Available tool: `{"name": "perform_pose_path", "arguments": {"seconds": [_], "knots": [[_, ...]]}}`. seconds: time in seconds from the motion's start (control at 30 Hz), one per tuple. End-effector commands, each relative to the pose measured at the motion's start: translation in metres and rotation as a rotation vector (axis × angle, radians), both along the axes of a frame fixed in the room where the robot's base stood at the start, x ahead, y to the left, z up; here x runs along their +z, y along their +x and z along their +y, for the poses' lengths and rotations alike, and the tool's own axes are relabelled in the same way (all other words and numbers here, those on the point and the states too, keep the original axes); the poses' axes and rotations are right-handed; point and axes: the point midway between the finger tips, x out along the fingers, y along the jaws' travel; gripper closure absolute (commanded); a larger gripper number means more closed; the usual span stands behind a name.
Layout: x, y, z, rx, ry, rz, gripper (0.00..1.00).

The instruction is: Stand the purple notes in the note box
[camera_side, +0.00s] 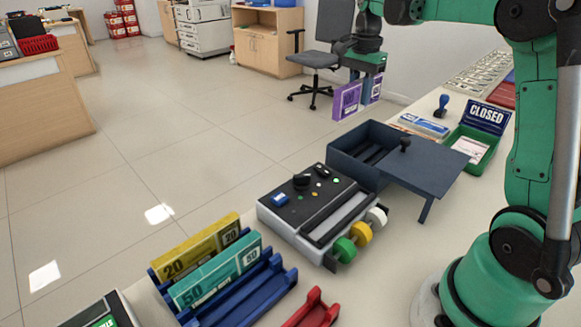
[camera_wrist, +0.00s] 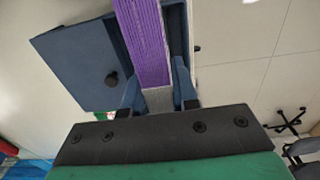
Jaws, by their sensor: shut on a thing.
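A bundle of purple notes (camera_side: 346,101) hangs upright from my gripper (camera_side: 361,88), which is shut on it, in the air above and behind the box in the side view. In the wrist view the purple notes (camera_wrist: 145,45) run up from between my fingertips (camera_wrist: 157,90). The note box (camera_side: 345,160) is dark blue-grey, with slots inside. Its lid (camera_side: 425,165), with a black knob, lies off to the right, leaving the left part open. The box lid (camera_wrist: 75,65) also shows in the wrist view; the notes hide part of the box there.
A counting machine (camera_side: 310,205) with coloured rolls stands in front of the box. A blue rack (camera_side: 245,295) holds yellow notes (camera_side: 195,250) and teal notes (camera_side: 217,270). A green tray (camera_side: 480,150) with a CLOSED sign and a blue stamp (camera_side: 441,106) stand at the right.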

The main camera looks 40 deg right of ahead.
Motion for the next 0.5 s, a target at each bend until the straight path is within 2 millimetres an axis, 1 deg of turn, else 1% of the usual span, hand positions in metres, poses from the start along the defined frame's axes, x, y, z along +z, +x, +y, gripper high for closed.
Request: {"name": "perform_pose_path", "arguments": {"seconds": [0.03, 0.1, 0.2, 0.3, 0.5], "knots": [[-0.01, 0.002, -0.016, -0.007, 0.0, 0.0, 1.0], [-0.022, 0.002, -0.032, -0.005, 0.0, 0.0, 1.0], [-0.033, 0.002, -0.047, -0.002, 0.0, 0.0, 1.0], [-0.04, 0.001, -0.054, 0.0, 0.0, 0.0, 1.0], [-0.055, 0.001, -0.056, 0.001, 0.0, 0.0, 1.0]]}}
